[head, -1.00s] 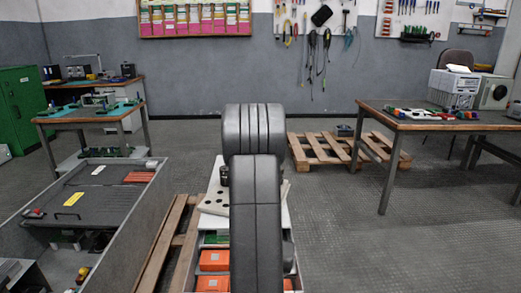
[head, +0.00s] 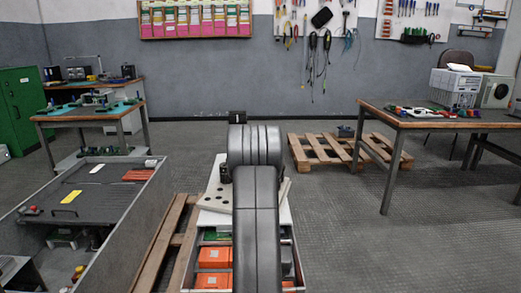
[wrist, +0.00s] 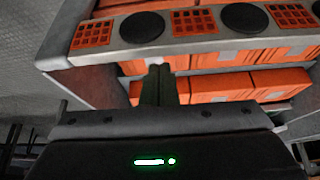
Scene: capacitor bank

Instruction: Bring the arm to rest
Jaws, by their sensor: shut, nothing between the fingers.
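My gripper (wrist: 158,82) shows in the wrist view as two dark fingers pressed together, shut and empty. It points toward a cabinet with orange boxes (wrist: 215,88) on its shelves and a pale top edge (wrist: 195,30) carrying black discs and orange grids. I cannot tell the exact gap between the fingertips and the boxes. In the head view my black arm is folded in the middle, in front of the white-topped cabinet (head: 212,200). The arm hides much of that cabinet, and the gripper cannot be made out there.
An open grey bin (head: 135,215) with a dark panel stands at left, beside a wooden pallet (head: 163,240). Another pallet (head: 312,150) lies behind. A workbench (head: 430,122) stands at right, a smaller bench (head: 92,117) at back left. The floor at right front is clear.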

